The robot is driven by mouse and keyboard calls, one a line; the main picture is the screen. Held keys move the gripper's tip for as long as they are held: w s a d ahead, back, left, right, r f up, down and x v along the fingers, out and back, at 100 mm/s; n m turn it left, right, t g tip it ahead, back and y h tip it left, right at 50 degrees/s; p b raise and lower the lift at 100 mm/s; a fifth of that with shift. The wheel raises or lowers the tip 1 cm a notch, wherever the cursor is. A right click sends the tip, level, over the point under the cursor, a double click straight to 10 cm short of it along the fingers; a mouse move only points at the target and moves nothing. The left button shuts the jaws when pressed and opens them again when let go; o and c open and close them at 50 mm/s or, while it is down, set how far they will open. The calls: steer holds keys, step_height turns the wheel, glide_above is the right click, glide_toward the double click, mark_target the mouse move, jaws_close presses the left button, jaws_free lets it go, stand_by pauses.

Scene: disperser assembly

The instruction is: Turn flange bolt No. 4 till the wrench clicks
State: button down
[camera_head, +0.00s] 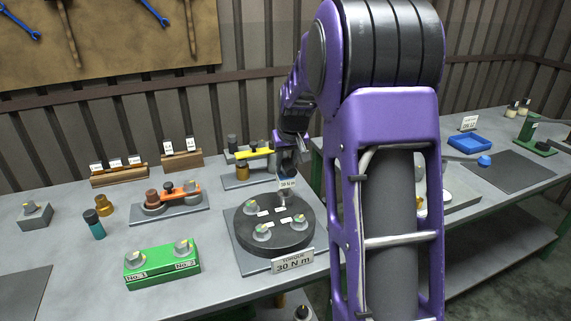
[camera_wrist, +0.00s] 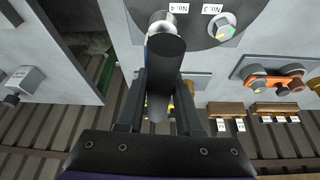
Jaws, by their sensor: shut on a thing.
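The dark round flange (camera_head: 275,245) lies on a grey plate, with several bolts and small white labels on it. My gripper (camera_wrist: 161,85) is shut on the dark handle of the torque wrench (camera_wrist: 166,52). In the wrist view the wrench's silvery end (camera_wrist: 157,17) is right beside the No. 4 label (camera_wrist: 177,8). Bolt No. 4 itself is hidden there, so I cannot tell how fully the wrench sits on it. Bolt No. 3 (camera_wrist: 222,27) is bare beside its label. In the head view a small 30 N m tag (camera_head: 287,183) shows at the wrench.
A torque sign reading 30 N m (camera_head: 292,262) stands at the flange's front. A green block (camera_head: 162,270) with two bolts is front left. An orange-armed fixture (camera_head: 180,192) and a yellow-armed fixture (camera_head: 254,153) stand behind. My arm hides much of the right side.

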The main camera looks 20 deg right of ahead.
steer(key=shift+r, duration=0.15)
steer(key=shift+r+p, duration=1.7)
steer(key=shift+r, duration=0.8)
